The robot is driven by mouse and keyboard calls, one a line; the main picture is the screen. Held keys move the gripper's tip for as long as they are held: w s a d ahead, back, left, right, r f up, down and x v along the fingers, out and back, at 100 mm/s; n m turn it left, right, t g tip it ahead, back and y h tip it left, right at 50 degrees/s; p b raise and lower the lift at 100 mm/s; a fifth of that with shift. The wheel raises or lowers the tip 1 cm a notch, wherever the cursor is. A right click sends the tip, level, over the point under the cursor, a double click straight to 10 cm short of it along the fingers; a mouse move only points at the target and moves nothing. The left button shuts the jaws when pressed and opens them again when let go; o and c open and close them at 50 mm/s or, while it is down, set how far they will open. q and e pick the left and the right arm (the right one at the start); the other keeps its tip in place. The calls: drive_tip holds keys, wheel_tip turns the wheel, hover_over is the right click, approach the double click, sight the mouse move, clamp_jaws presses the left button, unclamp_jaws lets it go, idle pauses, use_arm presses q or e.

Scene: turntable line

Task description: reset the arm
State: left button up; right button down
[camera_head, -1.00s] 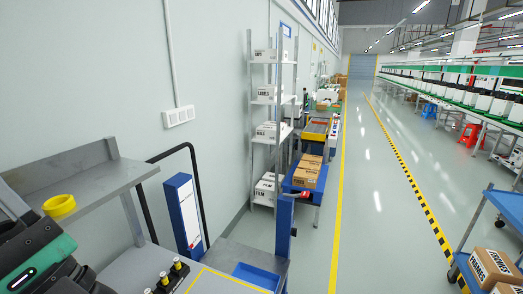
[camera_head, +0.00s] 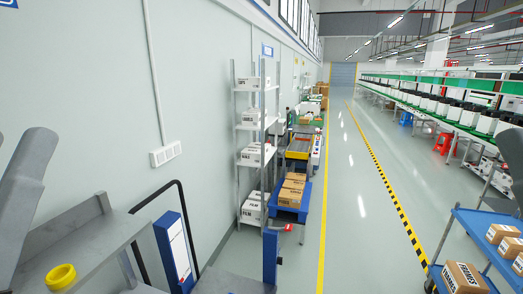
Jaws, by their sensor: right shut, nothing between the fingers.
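A grey link of my left arm (camera_head: 26,185) rises at the left edge of the head view, and the left gripper is out of view. A grey part on my right arm's side (camera_head: 513,155) shows at the right edge, cut off by the frame. My right gripper is shut and empty there, but its fingertips are hard to make out.
A grey shelf (camera_head: 95,232) with a yellow ring (camera_head: 61,277) stands at the lower left. A white-and-blue post (camera_head: 175,250) and a boxed rack (camera_head: 236,150) stand along the wall. A blue cart (camera_head: 470,222) with boxes is at right. The aisle is clear.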

use_arm(q)
wheel_tip(320, 180, up, 19)
drive_tip(key=p, duration=1.4)
drive_tip(key=shift+f+h+p, duration=0.2)
drive_tip(key=shift+h+p, duration=0.1)
drive_tip(key=shift+p, duration=0.05)
use_arm(e)
wheel_tip(320, 180, up, 19)
drive_tip(key=shift+f, duration=0.2)
